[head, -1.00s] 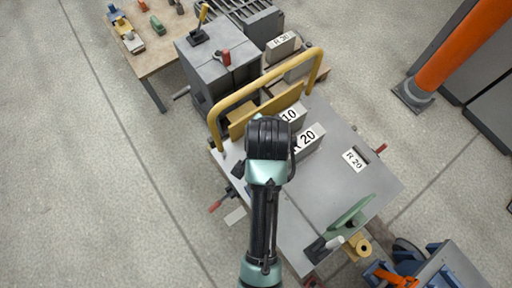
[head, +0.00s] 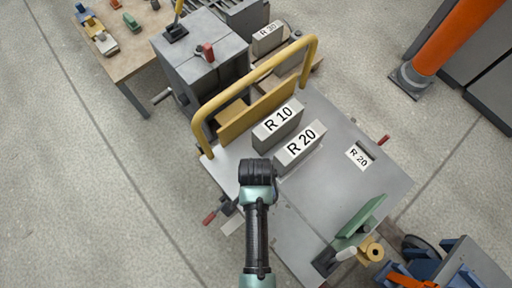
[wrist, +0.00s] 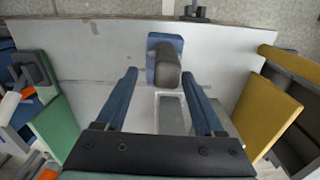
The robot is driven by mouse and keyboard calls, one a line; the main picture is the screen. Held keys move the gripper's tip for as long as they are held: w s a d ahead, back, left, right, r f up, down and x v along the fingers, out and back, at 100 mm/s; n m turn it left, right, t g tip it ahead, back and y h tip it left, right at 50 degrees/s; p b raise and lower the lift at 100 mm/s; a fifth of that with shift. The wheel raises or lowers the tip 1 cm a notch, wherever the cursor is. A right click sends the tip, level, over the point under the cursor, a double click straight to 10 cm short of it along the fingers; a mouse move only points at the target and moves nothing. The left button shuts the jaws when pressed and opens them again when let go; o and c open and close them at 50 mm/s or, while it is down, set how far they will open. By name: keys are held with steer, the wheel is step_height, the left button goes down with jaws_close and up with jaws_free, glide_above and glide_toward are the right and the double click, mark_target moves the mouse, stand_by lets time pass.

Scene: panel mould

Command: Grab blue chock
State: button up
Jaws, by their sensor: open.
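The blue chock (wrist: 152,70) shows in the wrist view near the far edge of the grey mould plate. It has a blue base and a dark grey, rounded upper part. My gripper (wrist: 160,74) is open, with its two blue fingers spread apart and its tips near the chock. The chock appears between and slightly beyond the fingertips, and I cannot tell whether they touch it. In the head view, my arm hides the jaws and I cannot make out the chock.
The mould plate (head: 340,205) carries the R 10 block (head: 278,125), the R 20 block (head: 300,150) and a yellow rail (head: 255,78). A green upright plate (head: 358,222) stands at its front right. A side table (head: 125,60) holds several coloured pieces. The plate's right part is mostly clear.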

steer(key=f, duration=0.1)
steer(key=f+b, duration=0.1)
steer(key=f, duration=0.2)
steer(key=shift+w+a+f+b, duration=0.15)
steer(key=shift+w+f+b, duration=0.1)
steer(key=shift+b, duration=0.15)
steer(key=shift+r, duration=0.1)
jaws_close()
stand_by(0.9)
